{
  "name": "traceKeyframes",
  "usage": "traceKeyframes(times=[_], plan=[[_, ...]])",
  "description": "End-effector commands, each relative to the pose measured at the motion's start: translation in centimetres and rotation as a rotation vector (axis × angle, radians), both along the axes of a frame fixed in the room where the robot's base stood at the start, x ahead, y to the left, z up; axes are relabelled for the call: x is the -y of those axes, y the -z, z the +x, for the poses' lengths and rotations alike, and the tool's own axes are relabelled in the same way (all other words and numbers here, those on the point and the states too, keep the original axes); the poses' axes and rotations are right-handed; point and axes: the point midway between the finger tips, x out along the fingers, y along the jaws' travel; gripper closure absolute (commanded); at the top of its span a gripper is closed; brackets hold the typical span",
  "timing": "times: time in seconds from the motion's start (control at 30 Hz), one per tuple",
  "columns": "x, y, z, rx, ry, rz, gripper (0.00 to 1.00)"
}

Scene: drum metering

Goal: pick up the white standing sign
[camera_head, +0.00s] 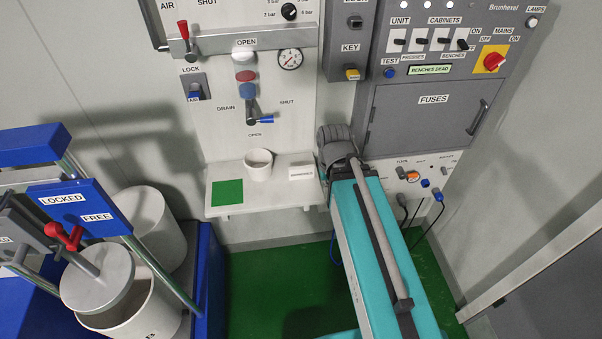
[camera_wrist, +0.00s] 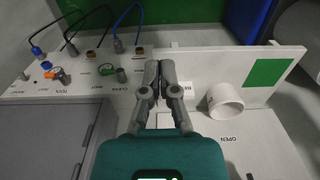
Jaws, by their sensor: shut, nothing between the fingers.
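The white standing sign (camera_head: 301,173) is small, with dark lettering too small to read. It stands on the pale shelf (camera_head: 275,203), to the right of a white cup (camera_head: 258,165). In the wrist view, the sign (camera_wrist: 188,91) shows just right of my gripper (camera_wrist: 159,66), partly hidden by a finger. My gripper is shut and empty, its two grey fingers together, beside the sign. In the head view, the grey end of my arm is just right of the sign, and the fingertips cannot be made out.
A green square (camera_head: 227,193) marks the shelf's left part. The wall panel with a blue-handled drain valve (camera_head: 260,117) rises behind it. A grey fuse cabinet (camera_head: 425,115) and a socket panel with cables (camera_head: 422,180) are on the right. A blue press frame with white drums (camera_head: 150,225) stands left.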

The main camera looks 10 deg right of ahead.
Motion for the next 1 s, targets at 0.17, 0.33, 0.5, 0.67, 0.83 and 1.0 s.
traceKeyframes(times=[0.17, 0.33, 0.5, 0.67, 0.83, 1.0], plan=[[0.0, 0.0, 0.0, 0.0, 0.0, 0.0, 1.0], [0.0, 0.0, 0.0, 0.0, 0.0, 0.0, 1.0], [0.0, 0.2, 0.2, -0.001, -0.011, -0.006, 0.72], [-0.2, 1.4, 1.2, -0.008, -0.077, -0.049, 0.42], [-0.7, 3.6, 3.6, -0.029, -0.234, -0.154, 0.25], [-1.6, 6.1, 6.7, -0.075, -0.454, -0.302, 0.25]])
